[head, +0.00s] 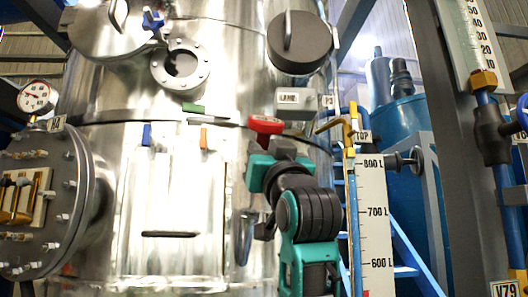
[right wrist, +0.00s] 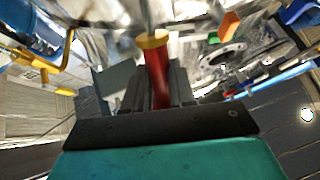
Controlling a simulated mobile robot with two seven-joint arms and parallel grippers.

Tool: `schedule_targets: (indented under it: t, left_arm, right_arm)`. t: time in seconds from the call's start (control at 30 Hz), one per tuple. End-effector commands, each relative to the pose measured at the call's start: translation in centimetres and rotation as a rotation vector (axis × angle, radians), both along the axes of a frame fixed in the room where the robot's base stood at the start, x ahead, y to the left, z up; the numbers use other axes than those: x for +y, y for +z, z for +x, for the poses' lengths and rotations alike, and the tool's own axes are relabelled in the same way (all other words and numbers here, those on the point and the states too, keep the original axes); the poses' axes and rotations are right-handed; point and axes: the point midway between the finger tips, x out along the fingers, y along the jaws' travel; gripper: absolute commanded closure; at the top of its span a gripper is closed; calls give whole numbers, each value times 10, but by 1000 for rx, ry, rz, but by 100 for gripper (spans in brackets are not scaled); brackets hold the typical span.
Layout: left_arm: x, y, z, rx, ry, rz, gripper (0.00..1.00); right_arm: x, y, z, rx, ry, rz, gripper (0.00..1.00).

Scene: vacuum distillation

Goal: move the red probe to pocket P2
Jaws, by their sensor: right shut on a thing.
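The red probe (head: 266,124) shows its red head in front of the steel vessel (head: 235,70), right of centre in the head view. My right gripper (head: 272,150) is just below it, shut on it. In the right wrist view the red probe (right wrist: 158,82) stands between the fingers of my right gripper (right wrist: 155,92), with a yellow collar and a thin metal stem leading away towards the vessel. I cannot tell whether the stem's far end is in a pocket. No label reading P2 can be made out. My left gripper is not in view.
Green (head: 193,108), blue (head: 146,135) and orange (head: 204,138) pieces stick out of the vessel to the left. A LAMP label (head: 289,98) is close above right. A yellow pipe (head: 350,125) and a level scale (head: 374,215) stand to the right.

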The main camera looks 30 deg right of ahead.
Motion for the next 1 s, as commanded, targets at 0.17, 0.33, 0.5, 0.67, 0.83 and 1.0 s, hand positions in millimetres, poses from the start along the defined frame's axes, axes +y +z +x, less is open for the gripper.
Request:
schedule_targets:
  t: [0.17,0.33,0.5,0.67,0.83,1.0]
  left_arm:
    - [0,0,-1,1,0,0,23]
    - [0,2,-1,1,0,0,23]
    - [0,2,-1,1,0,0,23]
    - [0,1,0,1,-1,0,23]
    - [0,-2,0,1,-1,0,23]
    - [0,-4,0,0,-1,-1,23]
  right_arm:
    - [0,0,0,-1,0,0,100]
    - [0,1,0,-1,0,0,100]
    - [0,0,0,-1,0,0,100]
    - [-1,-1,1,0,0,0,100]
    - [-1,-5,3,0,0,0,100]
    - [-2,-8,6,0,-1,1,100]
